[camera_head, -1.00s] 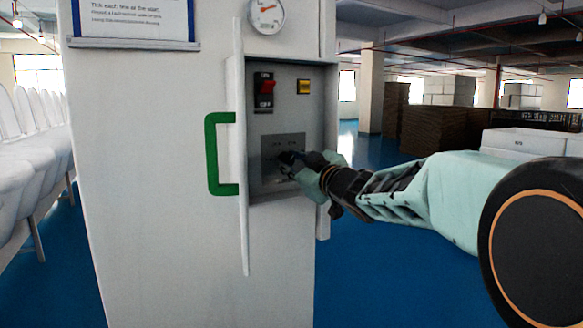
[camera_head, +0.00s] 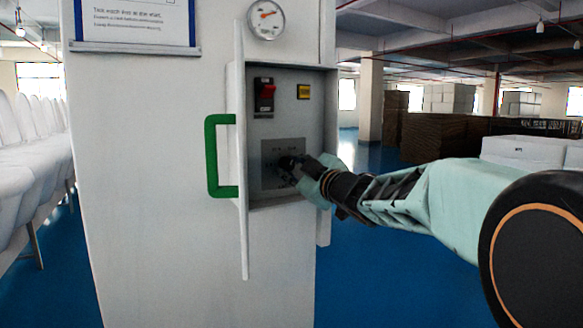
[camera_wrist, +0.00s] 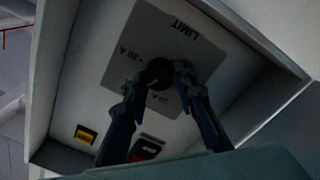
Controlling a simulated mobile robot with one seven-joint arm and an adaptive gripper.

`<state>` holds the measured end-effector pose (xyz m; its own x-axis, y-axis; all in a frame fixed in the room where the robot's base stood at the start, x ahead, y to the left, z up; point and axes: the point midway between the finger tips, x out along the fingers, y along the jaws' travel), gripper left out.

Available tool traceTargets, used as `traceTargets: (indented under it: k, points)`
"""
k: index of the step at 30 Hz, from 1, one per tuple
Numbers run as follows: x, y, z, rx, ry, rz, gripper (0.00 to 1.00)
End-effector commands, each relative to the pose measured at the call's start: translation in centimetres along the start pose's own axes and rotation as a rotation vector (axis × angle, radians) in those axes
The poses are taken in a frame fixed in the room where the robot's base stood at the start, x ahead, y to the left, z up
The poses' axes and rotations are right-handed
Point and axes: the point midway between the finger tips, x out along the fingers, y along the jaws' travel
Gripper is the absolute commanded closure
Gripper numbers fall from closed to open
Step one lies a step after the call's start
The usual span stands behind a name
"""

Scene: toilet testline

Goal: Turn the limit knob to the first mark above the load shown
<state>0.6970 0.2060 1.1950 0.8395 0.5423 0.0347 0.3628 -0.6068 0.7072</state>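The dark round limit knob (camera_wrist: 158,73) sits on a grey plate (camera_wrist: 118,72) marked LIMIT, upside down in the wrist view. A "20 A" mark (camera_wrist: 131,53) reads beside the knob; another mark on the other side is partly covered by a finger. My gripper (camera_wrist: 165,76) has one fingertip on either side of the knob, close against it; whether both press on it is unclear. In the head view my gripper (camera_head: 290,168) reaches into the recess and covers the knob. A round gauge (camera_head: 266,19) with a red needle is above; its figures are too small to read.
A red rocker switch (camera_head: 266,92) and a yellow button (camera_head: 303,91) sit above the plate. The open door with a green handle (camera_head: 211,155) stands at the recess's left. A notice (camera_head: 137,22) hangs at upper left. Recess walls surround my gripper closely.

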Motion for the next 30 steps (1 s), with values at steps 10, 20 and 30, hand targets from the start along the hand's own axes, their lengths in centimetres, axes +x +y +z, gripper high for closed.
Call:
traceTargets:
  k: [10, 20, 30]
  points:
    - [0.0, 0.0, 0.0, 0.001, 0.000, 0.000, 0.58]
    - [-2.8, 0.1, 0.0, -0.001, -0.001, 0.002, 0.58]
    - [-7.1, 0.0, 0.0, -0.001, -0.001, 0.001, 0.58]
